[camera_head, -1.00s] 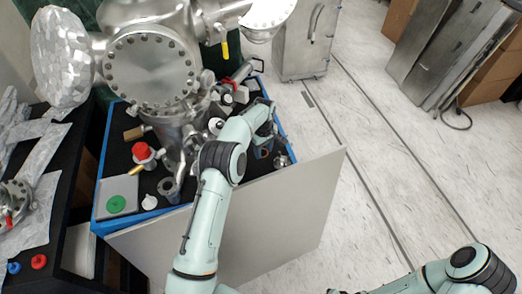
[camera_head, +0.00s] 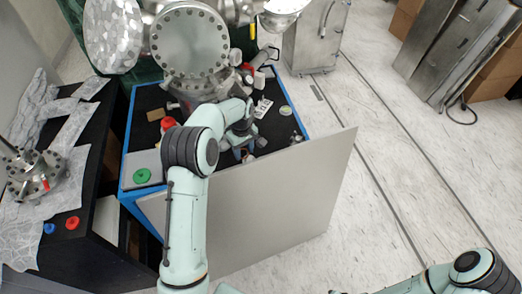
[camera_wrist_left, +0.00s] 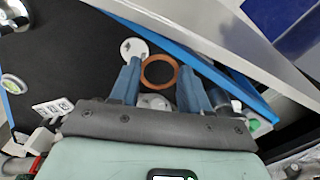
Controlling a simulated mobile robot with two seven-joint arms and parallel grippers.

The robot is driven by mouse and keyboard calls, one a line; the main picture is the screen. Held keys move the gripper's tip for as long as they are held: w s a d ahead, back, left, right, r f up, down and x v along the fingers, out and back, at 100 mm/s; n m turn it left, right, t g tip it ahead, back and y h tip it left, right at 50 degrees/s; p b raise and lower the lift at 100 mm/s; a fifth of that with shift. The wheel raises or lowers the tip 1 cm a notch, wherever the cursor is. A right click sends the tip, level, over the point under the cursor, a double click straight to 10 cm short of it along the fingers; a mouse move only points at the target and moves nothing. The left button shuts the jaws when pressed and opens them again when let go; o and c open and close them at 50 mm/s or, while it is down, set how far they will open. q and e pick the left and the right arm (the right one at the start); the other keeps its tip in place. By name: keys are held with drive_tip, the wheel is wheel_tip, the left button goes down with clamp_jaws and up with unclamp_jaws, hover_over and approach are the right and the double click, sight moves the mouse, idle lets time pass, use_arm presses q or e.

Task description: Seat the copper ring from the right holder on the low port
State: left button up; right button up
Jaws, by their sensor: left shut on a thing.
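The copper ring (camera_wrist_left: 159,57) is a thin flat brown-orange band in the left wrist view. My left gripper (camera_wrist_left: 158,75) is shut on it, with a blue finger on each side, above the black tabletop. In the head view my left gripper (camera_head: 240,150) is low over the blue-edged table, largely covered by its own arm, and the ring is not clear there. The steel chamber (camera_head: 190,45) stands at the back of the table with a large bolted flange. I cannot tell which part is the low port or the right holder. My right gripper is out of view.
A large grey panel (camera_head: 270,200) stands along the table's front edge. A green cap (camera_head: 142,175) lies on a grey plate at the left. A white disc (camera_wrist_left: 133,47) is just beyond the ring. Small parts lie at the table's right. The floor at right is open.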

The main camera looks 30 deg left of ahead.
use_arm(q)
drive_tip(key=s+a+r, duration=0.6)
drive_tip(key=s+a, duration=0.2)
drive_tip(key=s, duration=0.2)
drive_tip(key=s+a+r, duration=0.7)
drive_tip(key=s, duration=0.4)
drive_tip(key=shift+s+a, duration=0.25)
drive_tip(key=shift+a, duration=0.15)
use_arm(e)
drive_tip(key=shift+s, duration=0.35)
use_arm(q)
drive_tip(key=shift+w, duration=0.1)
